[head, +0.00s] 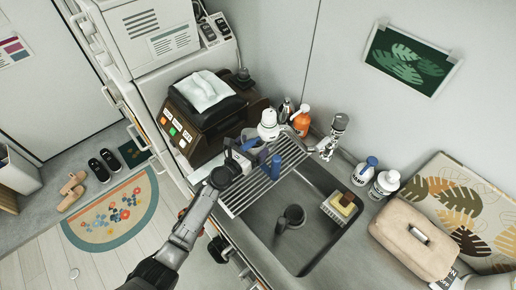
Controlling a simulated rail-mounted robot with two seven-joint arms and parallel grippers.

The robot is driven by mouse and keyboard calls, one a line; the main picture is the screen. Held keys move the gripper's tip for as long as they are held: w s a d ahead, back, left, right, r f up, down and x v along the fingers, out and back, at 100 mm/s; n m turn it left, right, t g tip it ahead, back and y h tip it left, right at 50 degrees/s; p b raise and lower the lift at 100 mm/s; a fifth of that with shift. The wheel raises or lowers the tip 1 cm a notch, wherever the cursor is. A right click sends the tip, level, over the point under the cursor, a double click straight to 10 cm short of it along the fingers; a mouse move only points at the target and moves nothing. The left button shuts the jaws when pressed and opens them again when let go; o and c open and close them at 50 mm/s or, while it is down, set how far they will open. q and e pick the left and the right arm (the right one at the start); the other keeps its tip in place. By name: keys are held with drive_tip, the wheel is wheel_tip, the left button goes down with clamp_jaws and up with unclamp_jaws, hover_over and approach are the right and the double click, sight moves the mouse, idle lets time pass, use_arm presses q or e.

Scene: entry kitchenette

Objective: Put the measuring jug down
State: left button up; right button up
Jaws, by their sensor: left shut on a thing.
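My left arm reaches in from the bottom left, and its left gripper (246,158) is over the left end of the slatted drying rack (264,184) at the sink. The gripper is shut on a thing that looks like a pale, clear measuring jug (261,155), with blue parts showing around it. The gripper hides part of it, and its outline is hard to make out. I cannot tell whether it touches the rack. My right gripper is not in view.
A dark cup-like thing (290,217) is in the sink (312,239). A sponge holder (341,207) sits at its right edge. The tap (332,137), an orange bottle (301,121) and a white bottle (268,125) stand behind. A brown machine (207,118) is left; a beige case (416,236) is right.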

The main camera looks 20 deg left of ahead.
sight(261, 145)
use_arm(q)
drive_tip(key=shift+b+x, duration=0.3)
drive_tip(key=shift+x, duration=1.25)
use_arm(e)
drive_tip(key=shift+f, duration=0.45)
use_arm(q)
drive_tip(key=shift+f+b, duration=1.5)
drive_tip(key=shift+f, duration=0.2)
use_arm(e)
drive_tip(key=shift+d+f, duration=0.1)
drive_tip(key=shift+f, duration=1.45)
use_arm(q)
drive_tip(key=shift+f, duration=0.2)
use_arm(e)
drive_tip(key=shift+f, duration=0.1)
use_arm(q)
drive_tip(key=o, duration=1.1)
